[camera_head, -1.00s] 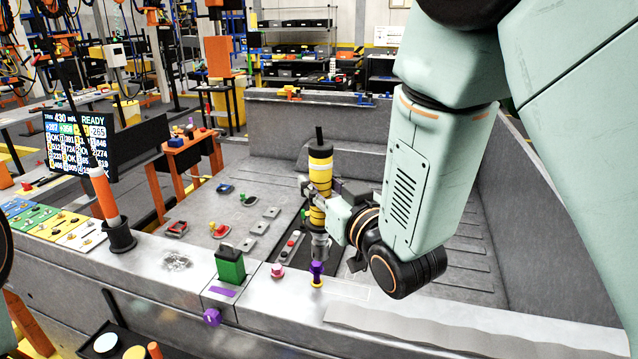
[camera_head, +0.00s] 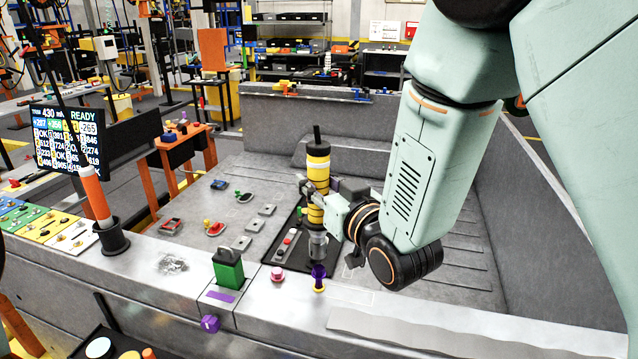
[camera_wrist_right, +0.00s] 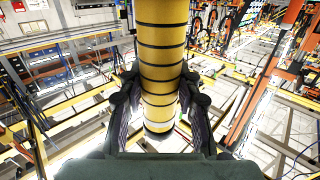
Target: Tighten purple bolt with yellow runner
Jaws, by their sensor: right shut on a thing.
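The yellow runner (camera_head: 317,190) is an upright yellow tool with black bands and a grey socket at its lower end. My right gripper (camera_head: 318,192) is shut on its body from the right; the right wrist view also shows the runner (camera_wrist_right: 160,70) between both fingers (camera_wrist_right: 160,110). The purple bolt (camera_head: 318,271) stands on the bed's front rail with a yellow ring at its base. The runner's socket is right at the bolt's top; I cannot tell whether it is seated over the head. My left gripper is not in view.
A green block (camera_head: 229,272) and a pink knob (camera_head: 277,274) sit on the rail left of the bolt. An orange-and-white stick stands in a black cup (camera_head: 112,238) farther left. A screen (camera_head: 67,138) reads READY. Small parts lie on the bed floor.

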